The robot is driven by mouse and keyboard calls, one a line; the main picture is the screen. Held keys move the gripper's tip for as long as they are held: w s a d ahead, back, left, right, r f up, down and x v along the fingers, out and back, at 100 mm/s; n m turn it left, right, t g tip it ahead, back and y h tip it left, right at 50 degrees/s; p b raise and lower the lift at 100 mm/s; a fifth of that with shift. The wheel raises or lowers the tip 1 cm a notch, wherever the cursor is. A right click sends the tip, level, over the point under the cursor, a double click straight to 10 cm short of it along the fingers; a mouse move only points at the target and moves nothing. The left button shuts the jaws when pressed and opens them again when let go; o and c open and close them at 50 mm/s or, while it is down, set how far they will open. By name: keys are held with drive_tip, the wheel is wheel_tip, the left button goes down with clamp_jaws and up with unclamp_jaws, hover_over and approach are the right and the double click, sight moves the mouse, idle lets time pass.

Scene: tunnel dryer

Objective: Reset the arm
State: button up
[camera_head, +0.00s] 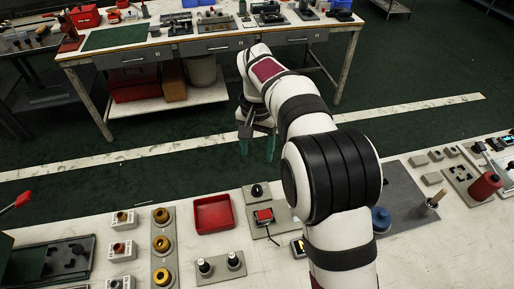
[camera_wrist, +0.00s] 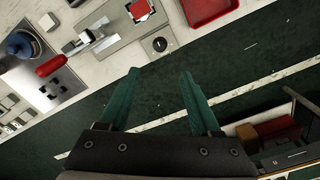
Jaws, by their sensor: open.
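My arm reaches out over the near bench and past its far edge. My gripper (camera_head: 257,146) hangs over the dark green floor between the two benches, with its fingers pointing down. In the wrist view my gripper (camera_wrist: 158,80) shows two green fingers set well apart, with nothing between them. It is open and empty and touches nothing that I can see. The near bench (camera_head: 75,221) lies below and behind it. My arm hides part of the middle of this bench.
A red tray (camera_head: 213,214), a red button box (camera_head: 264,216), yellow-topped fixtures (camera_head: 161,244) and a red spool (camera_head: 485,186) stand on the near bench. A far workbench (camera_head: 180,49) with drawers and tools stands behind. The floor (camera_head: 215,140) between is clear, with a white line.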

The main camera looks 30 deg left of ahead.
idle(0.3)
drive_tip(key=s+d+r+m, duration=0.2)
drive_tip(key=d+r, duration=0.2)
drive_tip(key=d, duration=0.5)
drive_tip(key=s+d+r+m, duration=0.2)
drive_tip(key=s+d+r, duration=0.15)
drive_tip(key=d, duration=0.65)
drive_tip(key=s+d+f+m+y, duration=0.1)
drive_tip(key=s+d+f+m, duration=0.1)
drive_tip(key=s+d, duration=0.4)
drive_tip(key=s+d+f+m, duration=0.1)
drive_tip(key=s+d+m, duration=0.1)
drive_tip(key=s+d, duration=0.4)
drive_tip(key=s, duration=0.5)
drive_tip(key=shift+s+f+y, duration=0.15)
drive_tip(key=shift+f+y, duration=0.25)
